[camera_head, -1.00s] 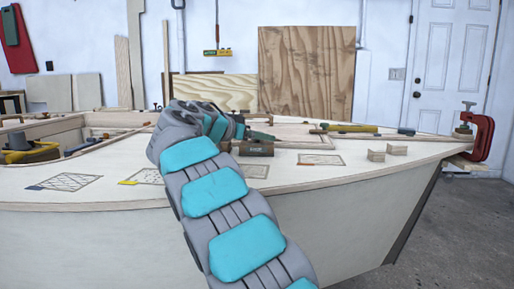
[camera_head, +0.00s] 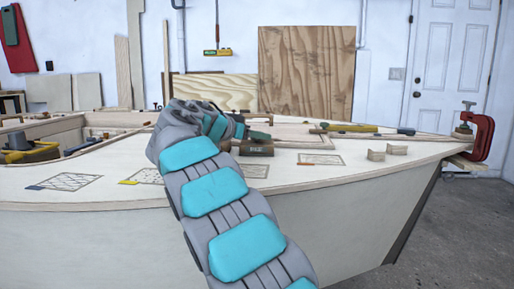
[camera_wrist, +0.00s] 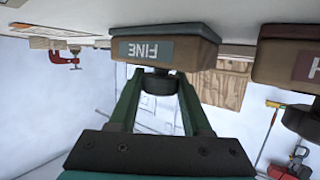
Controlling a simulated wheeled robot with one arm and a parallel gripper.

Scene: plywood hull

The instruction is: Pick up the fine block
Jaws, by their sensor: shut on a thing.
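The fine block (camera_wrist: 160,50) is a brown block with a dark base and a grey-green label reading FINE, upside down in the wrist view. My gripper (camera_wrist: 160,84) is shut on its dark round knob, one green finger on each side. In the head view the block (camera_head: 257,149) is at the pale deck, just right of my arm's end, and my gripper (camera_head: 252,134) meets its top. I cannot tell whether the block touches the deck. A second similar block (camera_wrist: 285,65), with a reddish label cut off by the frame, is beside it in the wrist view.
The pale deck (camera_head: 215,190) carries several outlined patches, including one (camera_head: 320,159) right of the block. Small wooden pieces (camera_head: 376,155) and a yellow-handled tool (camera_head: 350,128) lie farther right. A red clamp (camera_head: 482,138) grips the deck's right tip.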

